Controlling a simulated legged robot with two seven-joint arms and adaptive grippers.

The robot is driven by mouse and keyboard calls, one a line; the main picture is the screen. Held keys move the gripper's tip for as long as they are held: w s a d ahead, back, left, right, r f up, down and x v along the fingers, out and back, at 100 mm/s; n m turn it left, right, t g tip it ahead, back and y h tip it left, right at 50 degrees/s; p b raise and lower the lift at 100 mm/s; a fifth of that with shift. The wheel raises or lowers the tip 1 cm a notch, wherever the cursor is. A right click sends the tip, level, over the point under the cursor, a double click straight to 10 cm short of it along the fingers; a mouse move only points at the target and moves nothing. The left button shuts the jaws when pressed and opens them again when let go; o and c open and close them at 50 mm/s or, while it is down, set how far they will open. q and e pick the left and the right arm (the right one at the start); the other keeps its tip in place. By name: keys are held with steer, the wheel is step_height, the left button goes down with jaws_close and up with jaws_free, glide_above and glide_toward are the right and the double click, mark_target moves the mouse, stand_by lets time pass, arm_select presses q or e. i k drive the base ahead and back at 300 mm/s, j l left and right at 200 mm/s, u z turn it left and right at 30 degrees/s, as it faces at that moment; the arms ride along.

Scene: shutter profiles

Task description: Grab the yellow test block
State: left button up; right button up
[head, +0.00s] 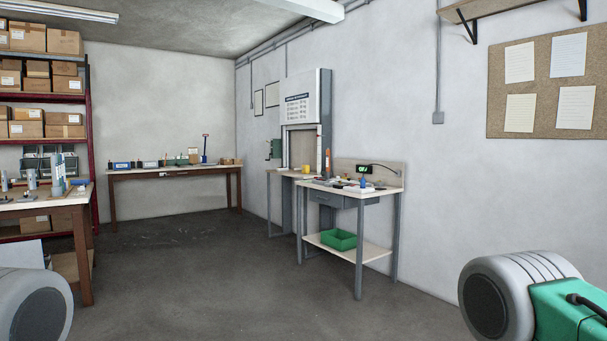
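I cannot make out the yellow test block for certain. Neither of my grippers is in view.
A grey-legged bench (397,215) against the right wall holds small tools, with a green bin (339,239) on its lower shelf. A long table (174,172) stands at the back. Shelving with boxes (64,42) is at left. The middle floor is clear.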

mark_target(305, 168)
steer(key=i+u, duration=0.2)
steer(key=i, duration=4.4)
steer(key=i+z, duration=0.1)
steer(key=i, duration=0.55)
steer(key=i+j, duration=0.15)
steer(key=i, duration=0.45)
steer(key=i+z, duration=0.15)
steer(key=i, duration=0.5)
steer(key=j, duration=0.1)
